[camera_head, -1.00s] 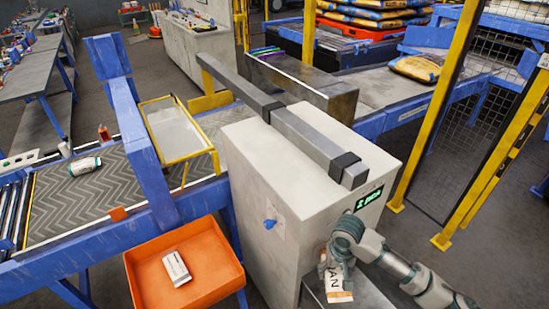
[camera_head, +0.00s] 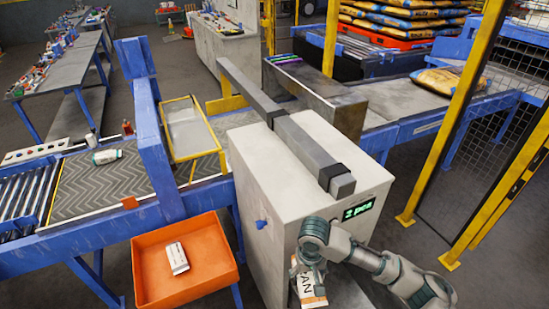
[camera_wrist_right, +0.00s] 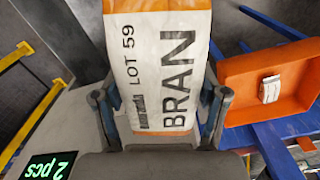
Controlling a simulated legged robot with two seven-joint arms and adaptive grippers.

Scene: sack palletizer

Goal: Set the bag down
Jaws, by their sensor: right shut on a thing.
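A white bag with orange bands (camera_head: 309,289), printed "BRAN" and "LOT 59", hangs at the front of the pale machine cabinet (camera_head: 300,165). My right gripper (camera_head: 312,266) is shut on it, seen from above in the head view. In the right wrist view the bag (camera_wrist_right: 160,70) fills the middle, with the fingers of my right gripper (camera_wrist_right: 158,108) on both its sides. A grey metal surface (camera_head: 345,296) lies beside and below the bag; whether they touch I cannot tell. My left gripper is not in view.
An orange bin (camera_head: 205,283) with a small white packet (camera_head: 177,258) stands left of the cabinet. A conveyor (camera_head: 95,185) carries a white bottle-like item (camera_head: 106,157). Yellow posts (camera_head: 440,140) and mesh fencing stand on the right. The cabinet display (camera_head: 358,210) reads "2 pcs".

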